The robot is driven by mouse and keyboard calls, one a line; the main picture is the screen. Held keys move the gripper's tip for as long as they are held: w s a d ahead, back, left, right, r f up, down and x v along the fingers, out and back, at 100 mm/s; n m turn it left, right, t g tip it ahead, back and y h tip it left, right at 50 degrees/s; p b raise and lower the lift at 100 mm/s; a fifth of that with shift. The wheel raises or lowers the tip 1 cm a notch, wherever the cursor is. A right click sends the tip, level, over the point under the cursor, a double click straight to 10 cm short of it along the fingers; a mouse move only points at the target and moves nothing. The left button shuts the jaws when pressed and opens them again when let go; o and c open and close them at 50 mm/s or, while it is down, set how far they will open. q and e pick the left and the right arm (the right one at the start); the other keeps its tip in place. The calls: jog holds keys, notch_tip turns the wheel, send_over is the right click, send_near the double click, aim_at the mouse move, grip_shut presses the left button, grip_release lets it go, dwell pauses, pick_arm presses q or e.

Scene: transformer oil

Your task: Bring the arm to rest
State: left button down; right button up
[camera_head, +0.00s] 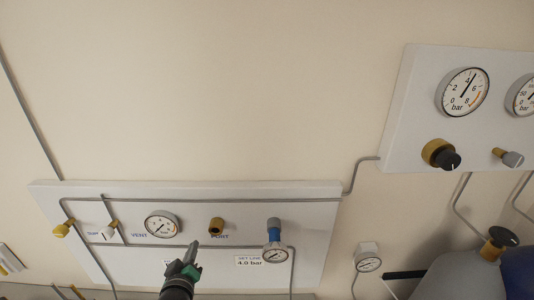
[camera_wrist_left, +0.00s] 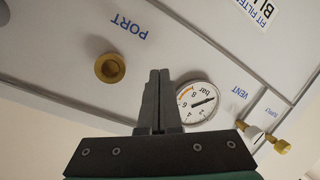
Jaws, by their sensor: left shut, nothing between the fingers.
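My left gripper (camera_head: 194,246) comes up from the bottom of the head view, in front of the lower wall panel (camera_head: 330,205). Its two grey fingers are closed together with nothing between them. In the left wrist view the fingers (camera_wrist_left: 159,80) point at the panel between the brass port (camera_wrist_left: 109,68) and a round bar gauge (camera_wrist_left: 196,104). The port (camera_head: 216,226) is a brass fitting beside the fingertips in the head view. I cannot tell how far the fingertips are from the panel. My right gripper is not in view.
An upper-right panel (camera_head: 420,90) holds a large bar gauge (camera_head: 463,92) and knobs. A grey cylinder (camera_head: 460,275) stands lower right.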

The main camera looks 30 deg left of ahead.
pick_arm(q)
jog(key=w+d+r+m+t+h, duration=0.3)
jog(key=d+r, duration=0.4)
jog(key=r, duration=0.7)
jog(key=w+d+r+m+t, duration=0.15)
jog(key=d+r+t, duration=0.5)
jog(key=r, duration=0.65)
jog(key=s+d+r+m+t+h, duration=0.3)
jog(key=s+d+r+m+h, duration=0.1)
jog(key=r, duration=0.6)
jog(key=s+d+r+m+t+h, duration=0.3)
jog(key=s+d+r+m+h, duration=0.1)
jog(key=s+d+r+m, duration=0.3)
notch_tip(320, 180, up, 3)
jog(key=shift+s+d+f+h, duration=0.1)
jog(key=shift+s+d+h, duration=0.05)
jog(key=shift+s+h, duration=0.15)
jog(key=shift+t, duration=0.25)
